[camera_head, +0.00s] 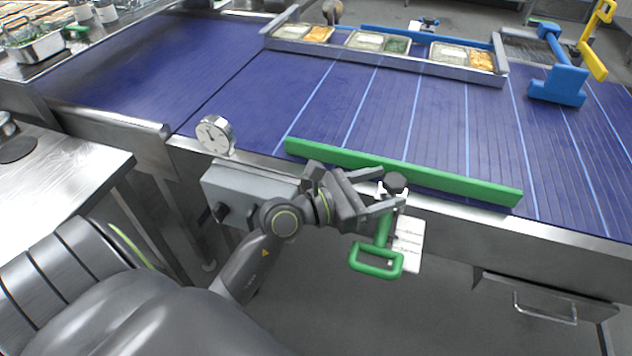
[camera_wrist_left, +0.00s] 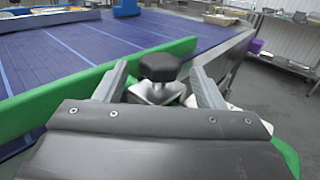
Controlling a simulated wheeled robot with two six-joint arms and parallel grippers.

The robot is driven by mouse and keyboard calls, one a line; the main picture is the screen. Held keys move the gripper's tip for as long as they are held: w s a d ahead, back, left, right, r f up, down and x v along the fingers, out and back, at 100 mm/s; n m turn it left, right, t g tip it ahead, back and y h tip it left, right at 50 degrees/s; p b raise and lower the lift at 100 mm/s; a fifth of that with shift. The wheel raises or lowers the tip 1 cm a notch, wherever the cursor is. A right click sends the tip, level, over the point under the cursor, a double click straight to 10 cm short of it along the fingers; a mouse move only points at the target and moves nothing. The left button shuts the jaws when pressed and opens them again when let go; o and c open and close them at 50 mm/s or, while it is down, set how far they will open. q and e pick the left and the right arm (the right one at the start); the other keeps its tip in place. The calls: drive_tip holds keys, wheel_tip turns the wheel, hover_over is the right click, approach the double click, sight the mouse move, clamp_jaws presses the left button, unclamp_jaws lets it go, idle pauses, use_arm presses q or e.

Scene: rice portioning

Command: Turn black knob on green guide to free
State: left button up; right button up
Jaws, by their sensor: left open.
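The black knob (camera_head: 395,183) sits on top of a pale metal clamp block at the near edge of the blue conveyor. The green guide (camera_head: 440,180) is a long bar lying along that edge, with a green loop handle (camera_head: 377,262) hanging below the knob. My left gripper (camera_head: 392,190) is open, with its two fingers on either side of the knob. In the left wrist view the black knob (camera_wrist_left: 159,67) stands between the open fingertips, with a visible gap on each side. The right gripper is not in view.
A long tray rack (camera_head: 380,60) with several food trays lies across the conveyor (camera_head: 300,100). A blue guide (camera_head: 560,80) stands at the far right. A round dial (camera_head: 215,135) and a grey control box (camera_head: 240,185) are left of the gripper.

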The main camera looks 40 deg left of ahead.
use_arm(q)
drive_tip(key=b+v, duration=0.2)
drive_tip(key=v, duration=1.2)
drive_tip(key=shift+s+a, duration=0.15)
drive_tip(key=shift+s, duration=0.2)
